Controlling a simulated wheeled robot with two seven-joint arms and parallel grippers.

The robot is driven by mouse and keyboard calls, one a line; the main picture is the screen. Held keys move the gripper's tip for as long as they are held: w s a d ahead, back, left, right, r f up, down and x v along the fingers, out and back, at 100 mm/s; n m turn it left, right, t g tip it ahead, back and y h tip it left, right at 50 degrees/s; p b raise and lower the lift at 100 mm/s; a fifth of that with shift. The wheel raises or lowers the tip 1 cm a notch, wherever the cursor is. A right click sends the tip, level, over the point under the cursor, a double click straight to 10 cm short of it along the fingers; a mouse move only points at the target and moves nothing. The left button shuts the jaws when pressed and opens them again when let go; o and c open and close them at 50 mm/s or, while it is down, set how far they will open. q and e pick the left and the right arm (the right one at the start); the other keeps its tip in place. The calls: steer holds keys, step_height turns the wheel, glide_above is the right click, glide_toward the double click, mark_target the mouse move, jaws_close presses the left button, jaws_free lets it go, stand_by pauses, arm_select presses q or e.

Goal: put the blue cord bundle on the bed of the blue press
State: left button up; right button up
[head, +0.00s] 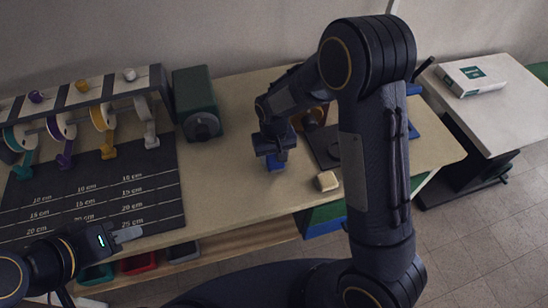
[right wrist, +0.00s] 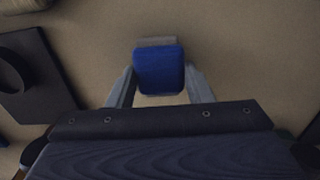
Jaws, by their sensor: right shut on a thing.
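My right gripper (head: 274,155) is shut on the blue cord bundle (head: 275,164), low over the middle of the table. In the right wrist view the bundle (right wrist: 158,70) sits between the two fingertips. I cannot tell whether it touches the tabletop. Blue parts (head: 413,89) show on both sides of my right arm at the table's right; they may belong to the blue press, which my arm mostly hides. Its bed is not clearly seen. My left gripper (head: 124,237) is at the table's front left, apart from the bundle; its jaw opening is unclear.
A dark plate (head: 322,147) and a beige block (head: 326,181) lie right of the bundle. A dark green machine (head: 197,103) stands behind left. A marked dark mat (head: 95,200) and a ribbon spool rack (head: 85,98) fill the left. Tabletop left of the bundle is clear.

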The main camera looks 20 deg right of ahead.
steer(key=shift+f, duration=0.65)
steer(key=shift+f, duration=0.25)
steer(key=o, duration=0.9)
steer(key=shift+r, duration=0.1)
steer(key=shift+o, duration=0.2)
